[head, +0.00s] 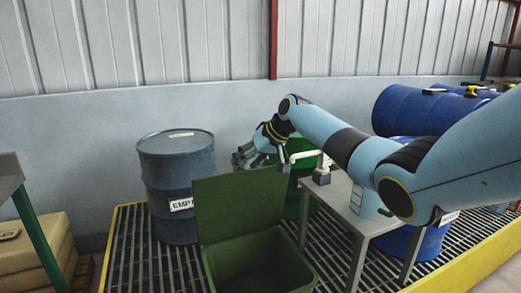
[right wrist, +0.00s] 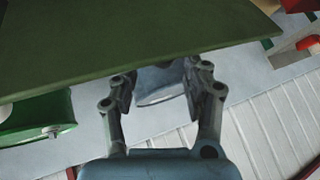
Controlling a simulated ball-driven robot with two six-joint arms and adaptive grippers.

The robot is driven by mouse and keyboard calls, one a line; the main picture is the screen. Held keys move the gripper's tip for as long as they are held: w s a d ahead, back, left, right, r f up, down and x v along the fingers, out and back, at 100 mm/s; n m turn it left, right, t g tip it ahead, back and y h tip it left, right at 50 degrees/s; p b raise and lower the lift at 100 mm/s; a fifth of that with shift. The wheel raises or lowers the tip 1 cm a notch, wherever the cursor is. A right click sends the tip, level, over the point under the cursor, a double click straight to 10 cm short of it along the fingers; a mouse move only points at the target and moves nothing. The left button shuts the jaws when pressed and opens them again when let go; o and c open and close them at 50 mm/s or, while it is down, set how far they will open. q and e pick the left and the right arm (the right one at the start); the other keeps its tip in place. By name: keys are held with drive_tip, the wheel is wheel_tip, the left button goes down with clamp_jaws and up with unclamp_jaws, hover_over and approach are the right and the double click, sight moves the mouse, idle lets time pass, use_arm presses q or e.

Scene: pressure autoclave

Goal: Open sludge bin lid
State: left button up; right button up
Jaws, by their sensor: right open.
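The green sludge bin (head: 258,262) stands at the front centre of the head view. Its lid (head: 240,203) stands raised, roughly upright, at the bin's back edge, and the bin's inside shows. My right gripper (head: 240,158) is just above and behind the lid's top edge. In the right wrist view the lid (right wrist: 120,40) spans the top as a dark green panel, and my right gripper (right wrist: 160,80) is open with its fingertips close to the lid's edge. I cannot tell whether they touch it. My left gripper is not in view.
A blue-grey drum (head: 175,180) labelled EMPTY stands left of the bin. A green drum (head: 300,195) is behind it. A grey table (head: 345,205) stands on the right, beside blue drums (head: 420,110). The yellow-edged grating (head: 150,265) lies underneath.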

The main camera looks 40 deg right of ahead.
drive_tip(key=v, duration=0.8)
drive_tip(key=shift+d, duration=0.15)
